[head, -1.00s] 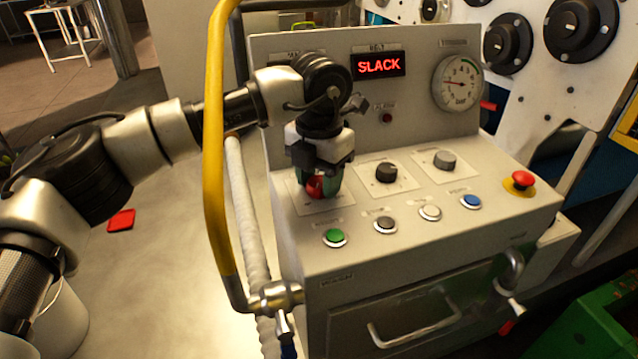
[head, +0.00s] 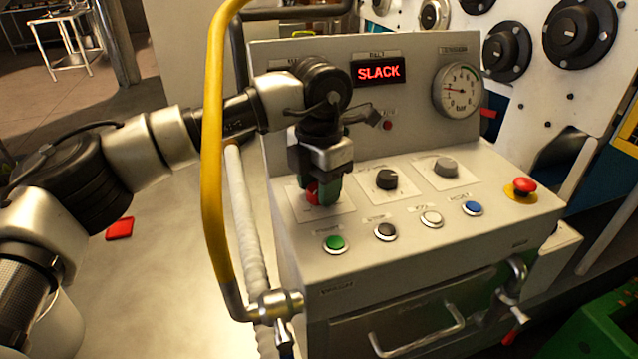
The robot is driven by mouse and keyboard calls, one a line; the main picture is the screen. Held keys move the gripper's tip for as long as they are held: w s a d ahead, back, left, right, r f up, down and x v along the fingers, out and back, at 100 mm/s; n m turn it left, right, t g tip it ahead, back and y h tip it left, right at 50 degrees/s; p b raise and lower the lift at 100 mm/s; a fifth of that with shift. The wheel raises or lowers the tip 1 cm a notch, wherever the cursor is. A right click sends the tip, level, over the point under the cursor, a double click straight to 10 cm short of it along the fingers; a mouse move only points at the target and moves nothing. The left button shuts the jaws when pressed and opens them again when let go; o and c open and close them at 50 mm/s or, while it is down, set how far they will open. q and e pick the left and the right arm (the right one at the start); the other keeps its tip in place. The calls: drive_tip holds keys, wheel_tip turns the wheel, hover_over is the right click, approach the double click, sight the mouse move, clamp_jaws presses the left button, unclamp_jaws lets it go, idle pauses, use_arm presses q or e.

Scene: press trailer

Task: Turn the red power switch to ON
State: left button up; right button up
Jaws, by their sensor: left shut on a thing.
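The red power switch (head: 312,192) is on the left of the console's sloped top, on a pale square plate (head: 336,209). My left gripper (head: 320,192) comes down on it from above, with its greenish fingertips shut around the red knob. The fingers hide most of the knob, and I cannot read its position or the plate's markings. The display (head: 378,71) on the upright panel reads SLACK in red. My right gripper is not in view.
A black knob (head: 387,180) and a grey knob (head: 446,167) sit to the right. Green (head: 335,243), black, white and blue buttons line the front. A red emergency button (head: 524,186) is at the right. A yellow rail (head: 212,150) stands in front of my left arm.

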use_arm(q)
drive_tip(key=o, duration=0.9)
wheel_tip(320, 180, up, 11)
drive_tip(key=shift+f+b, duration=0.1)
drive_tip(key=shift+b, duration=0.2)
